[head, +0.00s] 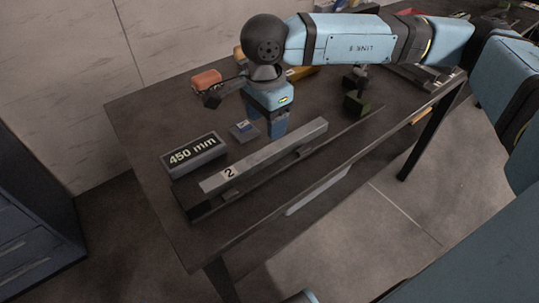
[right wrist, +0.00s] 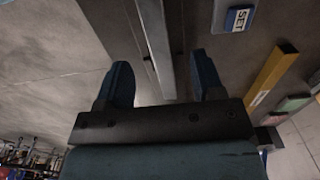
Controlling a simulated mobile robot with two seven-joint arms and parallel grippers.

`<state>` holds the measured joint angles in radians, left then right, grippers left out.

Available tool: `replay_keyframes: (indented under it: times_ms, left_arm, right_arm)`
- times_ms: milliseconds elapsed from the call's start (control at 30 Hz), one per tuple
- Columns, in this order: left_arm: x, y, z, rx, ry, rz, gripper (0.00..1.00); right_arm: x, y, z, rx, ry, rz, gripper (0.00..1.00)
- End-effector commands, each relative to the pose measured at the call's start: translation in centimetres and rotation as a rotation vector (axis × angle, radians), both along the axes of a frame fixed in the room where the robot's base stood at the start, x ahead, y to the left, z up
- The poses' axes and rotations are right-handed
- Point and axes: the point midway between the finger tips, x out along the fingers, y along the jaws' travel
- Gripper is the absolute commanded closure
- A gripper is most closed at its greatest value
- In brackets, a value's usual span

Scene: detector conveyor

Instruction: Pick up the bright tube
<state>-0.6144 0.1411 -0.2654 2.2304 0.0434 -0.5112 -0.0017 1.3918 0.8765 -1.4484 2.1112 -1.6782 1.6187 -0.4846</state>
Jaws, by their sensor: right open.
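A long pale grey bar (head: 275,150), the brightest tube-like thing on the table, lies along a dark holder with a "2" label (head: 230,173) at its near left end. I cannot tell for sure that it is the bright tube. My right gripper (head: 267,126) points down just behind the bar in the head view. In the right wrist view the gripper (right wrist: 166,85) is open, and the pale bar (right wrist: 156,45) runs lengthwise between its fingers. The fingers look apart from it, and nothing is held. My left gripper is not in view.
A "450 mm" block (head: 194,155) and a small blue-topped block (head: 244,130) lie left of the gripper. A yellow bar (right wrist: 272,75) shows in the right wrist view.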

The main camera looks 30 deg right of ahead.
Motion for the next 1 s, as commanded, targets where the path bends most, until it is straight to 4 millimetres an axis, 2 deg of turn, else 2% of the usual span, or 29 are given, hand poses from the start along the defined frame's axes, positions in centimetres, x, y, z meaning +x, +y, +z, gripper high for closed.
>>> replay_keyframes:
  times_ms: [100, 367, 667, 967, 1000]
  left_arm:
    - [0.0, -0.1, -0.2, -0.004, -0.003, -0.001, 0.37]
    - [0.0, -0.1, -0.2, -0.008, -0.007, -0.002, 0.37]
    - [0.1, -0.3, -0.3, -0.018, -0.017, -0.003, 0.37]
    - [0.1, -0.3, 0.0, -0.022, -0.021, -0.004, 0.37]
    - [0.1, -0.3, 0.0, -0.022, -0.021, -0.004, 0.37]
  right_arm:
    - [0.0, 0.0, -2.3, 0.001, 0.002, 0.000, 0.38]
    - [-0.1, -0.1, -4.4, 0.002, 0.000, 0.000, 0.38]
    - [-0.6, -0.6, -8.5, 0.002, 0.002, 0.000, 0.38]
    - [-0.6, -0.6, -9.1, 0.003, -0.001, -0.001, 0.38]
    - [-0.6, -0.6, -9.1, 0.003, 0.000, -0.001, 0.41]
